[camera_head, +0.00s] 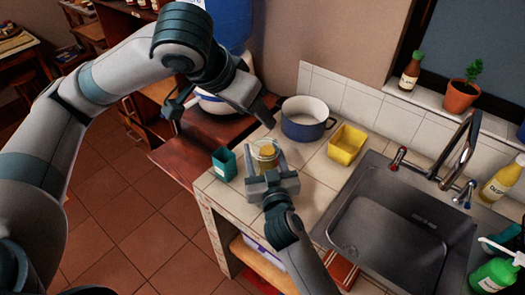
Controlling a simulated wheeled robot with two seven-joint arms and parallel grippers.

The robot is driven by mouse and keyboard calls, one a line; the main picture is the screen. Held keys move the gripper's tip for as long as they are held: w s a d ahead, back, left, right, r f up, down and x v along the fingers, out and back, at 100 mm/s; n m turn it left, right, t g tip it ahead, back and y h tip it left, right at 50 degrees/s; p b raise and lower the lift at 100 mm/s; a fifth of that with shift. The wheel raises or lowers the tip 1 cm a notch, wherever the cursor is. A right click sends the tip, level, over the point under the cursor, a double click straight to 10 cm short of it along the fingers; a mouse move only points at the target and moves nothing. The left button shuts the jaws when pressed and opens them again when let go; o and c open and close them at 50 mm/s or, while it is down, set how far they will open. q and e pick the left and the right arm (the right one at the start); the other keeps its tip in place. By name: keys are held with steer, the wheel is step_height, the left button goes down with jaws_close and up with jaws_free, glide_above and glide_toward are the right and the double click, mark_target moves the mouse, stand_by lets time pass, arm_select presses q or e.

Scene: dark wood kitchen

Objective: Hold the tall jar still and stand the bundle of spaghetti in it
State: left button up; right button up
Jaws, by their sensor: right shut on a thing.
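The tall jar (264,164) is clear glass and stands upright on the tiled counter near its left end. My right gripper (265,166) is shut around it, one finger on each side. Something yellow shows inside the jar's mouth; it may be the end of the spaghetti bundle (267,151), but it is too small to be sure. My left gripper (220,112) hangs above and to the left of the jar, apart from it. Its fingers are spread wide and nothing shows between them.
A teal cup (223,164) stands left of the jar. A blue pot (305,119) and a yellow tub (346,145) stand behind and to the right. The sink (400,220) lies further right. A white round vessel (215,103) sits behind my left gripper on the wooden surface.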

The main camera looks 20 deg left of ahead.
steer(key=o, duration=1.2)
steer(key=shift+s+d, duration=0.1)
steer(key=v, duration=1.1)
steer(key=shift+s+d, duration=0.15)
steer(key=shift+s, duration=0.2)
